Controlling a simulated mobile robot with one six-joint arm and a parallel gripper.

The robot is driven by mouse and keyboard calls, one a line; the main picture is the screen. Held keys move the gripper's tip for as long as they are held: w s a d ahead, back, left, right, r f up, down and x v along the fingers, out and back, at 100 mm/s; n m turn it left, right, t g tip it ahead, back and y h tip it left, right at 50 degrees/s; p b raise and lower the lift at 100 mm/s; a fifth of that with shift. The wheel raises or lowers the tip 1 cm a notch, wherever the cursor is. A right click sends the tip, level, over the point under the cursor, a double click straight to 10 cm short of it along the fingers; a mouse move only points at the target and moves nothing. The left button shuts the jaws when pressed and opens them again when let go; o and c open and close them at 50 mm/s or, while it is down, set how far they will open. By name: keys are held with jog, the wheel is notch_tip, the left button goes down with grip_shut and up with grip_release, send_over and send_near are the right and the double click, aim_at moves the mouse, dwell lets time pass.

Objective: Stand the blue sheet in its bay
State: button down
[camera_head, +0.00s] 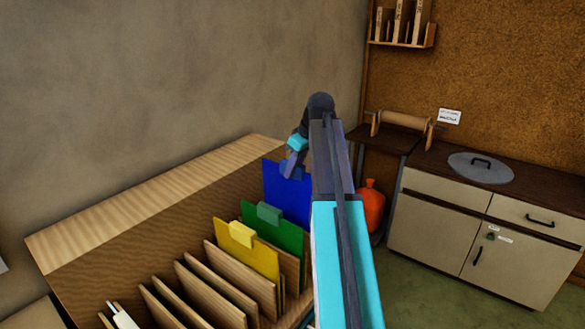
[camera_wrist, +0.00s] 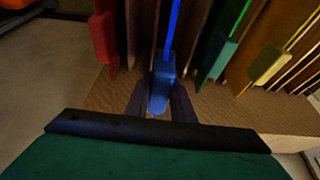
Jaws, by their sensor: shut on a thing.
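The blue sheet (camera_head: 287,196) is upright behind the green sheet (camera_head: 285,236) in the head view. My gripper (camera_head: 289,166) is at its top edge, shut on its blue tab (camera_wrist: 161,82). In the wrist view the fingers lie on both sides of the tab, and the blue sheet (camera_wrist: 173,25) runs away edge-on between two wooden dividers (camera_wrist: 198,35). Its lower edge is hidden, so I cannot tell whether it touches the rack floor. My arm hides part of the rack to its right.
The green sheet and a yellow sheet (camera_head: 245,258) stand in nearby bays. A red sheet's tab (camera_wrist: 103,36) shows on the other side in the wrist view. More dividers (camera_head: 208,292) are in front. A cabinet (camera_head: 430,220) and orange container (camera_head: 370,208) stand right.

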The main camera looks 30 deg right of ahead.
aim_at(293, 195)
jog(key=shift+f+b, duration=1.8)
jog(key=shift+f, duration=1.15)
jog(key=shift+f+b, duration=0.5)
jog(key=shift+f, duration=1.65)
jog(key=c, duration=1.4)
grip_release()
jog(key=shift+c, duration=0.2)
jog(key=shift+s+f, duration=0.1)
jog(key=shift+f, duration=0.05)
